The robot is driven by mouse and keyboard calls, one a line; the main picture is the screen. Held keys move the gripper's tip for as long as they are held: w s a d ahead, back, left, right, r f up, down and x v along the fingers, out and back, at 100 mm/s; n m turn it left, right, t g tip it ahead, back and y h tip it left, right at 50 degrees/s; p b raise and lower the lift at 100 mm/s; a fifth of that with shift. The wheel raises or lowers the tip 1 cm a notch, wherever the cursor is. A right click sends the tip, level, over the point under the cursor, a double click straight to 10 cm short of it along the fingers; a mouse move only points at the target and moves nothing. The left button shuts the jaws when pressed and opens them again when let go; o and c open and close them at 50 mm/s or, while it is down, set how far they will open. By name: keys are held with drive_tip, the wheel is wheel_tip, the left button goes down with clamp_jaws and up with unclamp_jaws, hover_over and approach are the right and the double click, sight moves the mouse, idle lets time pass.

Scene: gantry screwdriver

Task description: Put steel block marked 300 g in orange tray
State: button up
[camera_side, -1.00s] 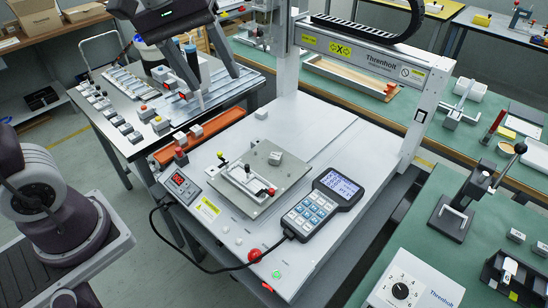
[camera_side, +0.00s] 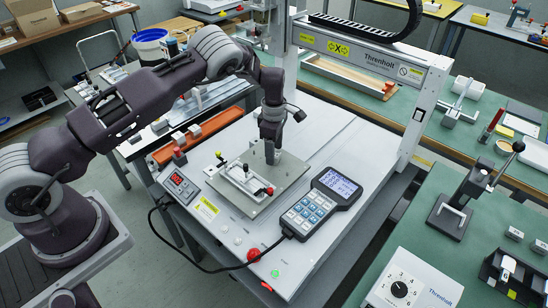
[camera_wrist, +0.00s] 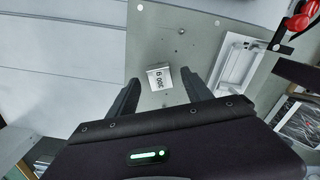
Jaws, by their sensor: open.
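A small steel block (camera_wrist: 160,79) sits on the grey fixture plate, its label upside down in the wrist view; it looks like 300 g, but the first digit is hard to read. My gripper (camera_wrist: 161,84) is open, with one finger on each side of the block's near end in that view. In the side view my gripper (camera_side: 270,151) points down over the back of the plate and largely hides the block. The orange tray (camera_side: 217,124) lies along the left edge of the white machine bed, partly behind my arm.
A white clamp fixture with a red-tipped lever (camera_side: 247,181) stands on the plate (camera_side: 262,206) close to the gripper. The pendant (camera_side: 321,203) lies to the right. The gantry beam (camera_side: 365,55) spans behind. Knobs stand between plate and tray.

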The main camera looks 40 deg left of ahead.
drive_tip(key=shift+f, duration=0.55)
clamp_jaws()
drive_tip(key=shift+r, duration=0.1)
wheel_tip(320, 180, up, 10)
drive_tip(key=s+a+f+n, duration=0.1)
drive_tip(key=s+a+n, duration=0.2)
drive_tip(key=a, duration=0.6)
drive_tip(key=s+a+f+n, duration=0.1)
drive_tip(key=s+a+n, duration=0.25)
drive_tip(key=a, duration=0.55)
drive_tip(key=s+a+f+n, duration=0.2)
drive_tip(key=s+a+n, duration=0.5)
drive_tip(key=s+a, duration=0.7)
drive_tip(key=f, duration=0.9)
drive_tip(key=shift+s+a+f, duration=0.15)
drive_tip(key=shift+a+f, duration=0.2)
drive_tip(key=shift+a, duration=0.05)
